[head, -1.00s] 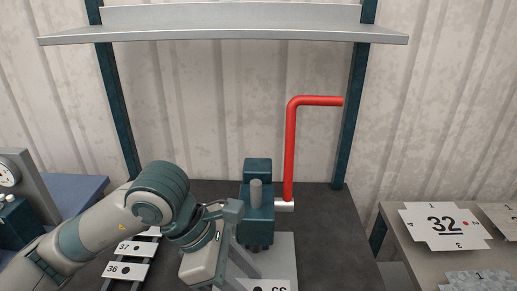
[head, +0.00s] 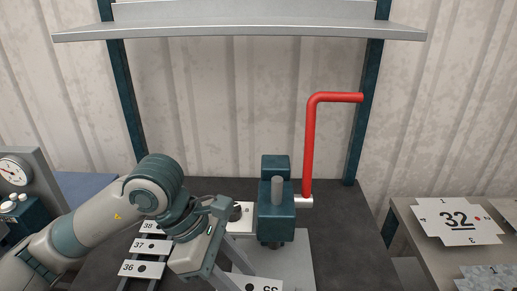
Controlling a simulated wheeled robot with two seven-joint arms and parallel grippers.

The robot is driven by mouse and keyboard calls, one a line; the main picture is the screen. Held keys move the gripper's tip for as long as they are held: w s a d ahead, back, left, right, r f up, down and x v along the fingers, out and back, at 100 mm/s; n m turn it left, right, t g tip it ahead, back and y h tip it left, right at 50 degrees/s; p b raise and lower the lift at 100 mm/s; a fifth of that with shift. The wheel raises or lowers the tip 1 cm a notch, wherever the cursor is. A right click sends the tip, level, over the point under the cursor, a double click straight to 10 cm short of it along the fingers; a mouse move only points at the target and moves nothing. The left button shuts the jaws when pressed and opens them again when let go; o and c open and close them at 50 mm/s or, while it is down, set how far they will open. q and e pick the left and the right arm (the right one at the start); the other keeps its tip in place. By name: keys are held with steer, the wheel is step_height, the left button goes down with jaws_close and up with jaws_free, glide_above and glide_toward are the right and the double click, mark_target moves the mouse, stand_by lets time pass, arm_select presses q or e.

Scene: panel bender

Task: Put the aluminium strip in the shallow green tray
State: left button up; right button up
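My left gripper (head: 228,240) comes in from the left over the dark bench, just left of a teal bending machine (head: 277,222) with a red crank handle (head: 310,150). Its fingers are partly hidden by its own body, so I cannot tell whether they are open or shut or hold anything. A small pale piece with a dark dot (head: 242,212) shows between the gripper and the machine; I cannot tell if it is the aluminium strip. No shallow green tray is in view. My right gripper is not in view.
Numbered plates, including 37 (head: 151,246) and 36 (head: 141,268), lie on a rack left of the gripper. A pale plate (head: 262,286) lies below the machine. A right-hand table (head: 420,240) holds a plate marked 32 (head: 457,219). A shelf (head: 240,32) hangs above.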

arm_select(q)
steer(key=shift+w+a+f+m, duration=0.15)
steer(key=shift+a+m, duration=0.1)
steer(key=shift+a, duration=0.15)
steer(key=shift+w+a+f+m, duration=0.1)
steer(key=shift+a+m, duration=0.15)
steer(key=shift+a, duration=0.1)
steer(key=w+a+f+m+g+y, duration=0.2)
steer(key=a+f+m+y, duration=0.1)
steer(key=a+m, duration=0.4)
steer(key=w+a+f+m+g+y, duration=0.2)
steer(key=a+f+m+g+y, duration=0.1)
steer(key=a+m, duration=0.5)
steer(key=shift+a+f, duration=0.3)
steer(key=shift+a, duration=0.15)
